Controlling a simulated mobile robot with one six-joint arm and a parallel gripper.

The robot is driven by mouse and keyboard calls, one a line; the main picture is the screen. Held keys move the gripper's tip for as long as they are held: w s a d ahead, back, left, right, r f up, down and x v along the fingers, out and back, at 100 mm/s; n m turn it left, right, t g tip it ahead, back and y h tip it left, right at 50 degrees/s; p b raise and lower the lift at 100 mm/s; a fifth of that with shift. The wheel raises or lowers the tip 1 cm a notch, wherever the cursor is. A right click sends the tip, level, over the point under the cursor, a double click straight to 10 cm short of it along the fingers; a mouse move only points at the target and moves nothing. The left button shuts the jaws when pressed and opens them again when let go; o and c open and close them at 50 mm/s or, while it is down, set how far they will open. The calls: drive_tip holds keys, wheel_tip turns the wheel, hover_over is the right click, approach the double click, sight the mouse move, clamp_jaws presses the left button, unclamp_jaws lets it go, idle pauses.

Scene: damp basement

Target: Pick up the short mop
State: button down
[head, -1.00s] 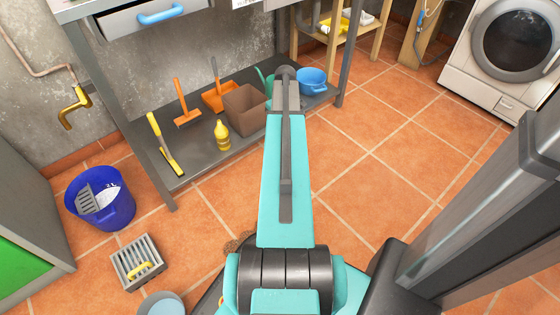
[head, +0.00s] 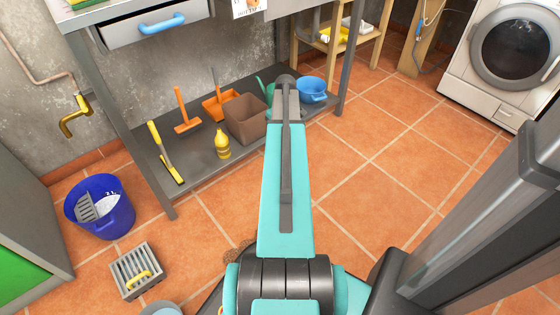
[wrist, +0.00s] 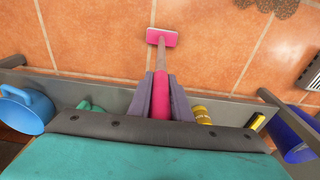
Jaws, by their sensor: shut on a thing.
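The short mop has a pink handle (wrist: 161,95), a pale shaft and a flat pink head (wrist: 162,37), seen in the wrist view. My gripper (wrist: 160,97) has its two grey-purple fingers closed around the handle. The mop head appears against the tiled floor; I cannot tell whether it touches the tiles. In the head view my own arm hides the gripper, and the mop does not show.
A metal bench's lower shelf (head: 185,165) carries a yellow bottle (head: 222,145), a brown box (head: 245,120), a blue pot (head: 311,90) and orange tools. A blue bucket (head: 118,220) and a grey drain box (head: 125,285) stand left. The tiles on the right are clear.

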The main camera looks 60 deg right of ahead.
drive_tip(key=shift+r, duration=0.1)
drive_tip(key=s+a+r+p, duration=0.5)
drive_tip(key=s+a+p, duration=0.1)
drive_tip(key=s+a, duration=0.5)
drive_tip(key=shift+s, duration=0.25)
idle(0.7)
drive_tip(key=shift+w+a, duration=0.1)
idle(0.6)
